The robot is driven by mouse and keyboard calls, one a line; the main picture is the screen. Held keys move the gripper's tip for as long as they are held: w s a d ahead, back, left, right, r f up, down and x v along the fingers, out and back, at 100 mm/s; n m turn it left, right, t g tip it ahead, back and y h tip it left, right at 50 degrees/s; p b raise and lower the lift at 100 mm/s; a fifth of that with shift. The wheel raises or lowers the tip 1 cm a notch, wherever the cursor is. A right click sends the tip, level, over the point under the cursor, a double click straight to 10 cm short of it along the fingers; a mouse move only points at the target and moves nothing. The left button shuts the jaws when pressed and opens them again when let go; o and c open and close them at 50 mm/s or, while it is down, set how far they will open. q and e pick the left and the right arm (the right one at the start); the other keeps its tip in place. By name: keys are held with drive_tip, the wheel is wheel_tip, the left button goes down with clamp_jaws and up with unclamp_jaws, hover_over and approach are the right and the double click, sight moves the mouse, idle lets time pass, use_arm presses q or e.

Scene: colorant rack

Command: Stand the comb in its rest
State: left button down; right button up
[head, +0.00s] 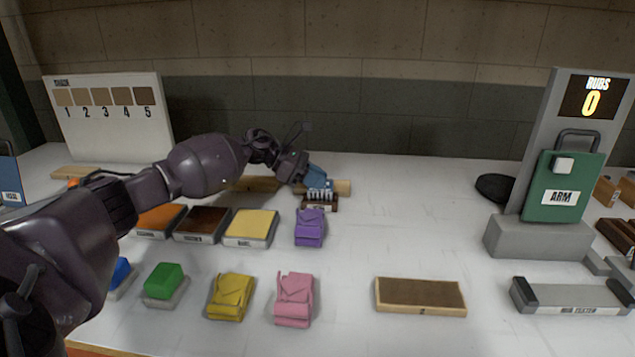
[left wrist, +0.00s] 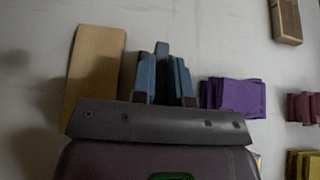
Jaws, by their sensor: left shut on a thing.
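My left gripper (head: 312,175) is shut on the comb (head: 320,194) at the back middle of the table. In the head view, the comb's pale grey teeth show just below the blue fingertips. The comb's rest (head: 319,207), dark with a small label, is directly under and in front of the teeth. I cannot tell whether the comb touches the rest. In the left wrist view, the blue fingers (left wrist: 163,82) stand close together, with a narrow blue-grey piece between them. The wrist housing hides what lies below them. My right gripper is not in view.

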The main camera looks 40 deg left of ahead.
use_arm(q)
drive_tip(key=shift+f, duration=0.35)
drive_tip(key=shift+f, duration=0.15)
drive_tip(key=c, duration=1.1)
unclamp_jaws()
drive_tip(key=shift+r, duration=0.3)
drive_tip(key=v, duration=1.2)
drive_tip(key=shift+f, duration=0.2)
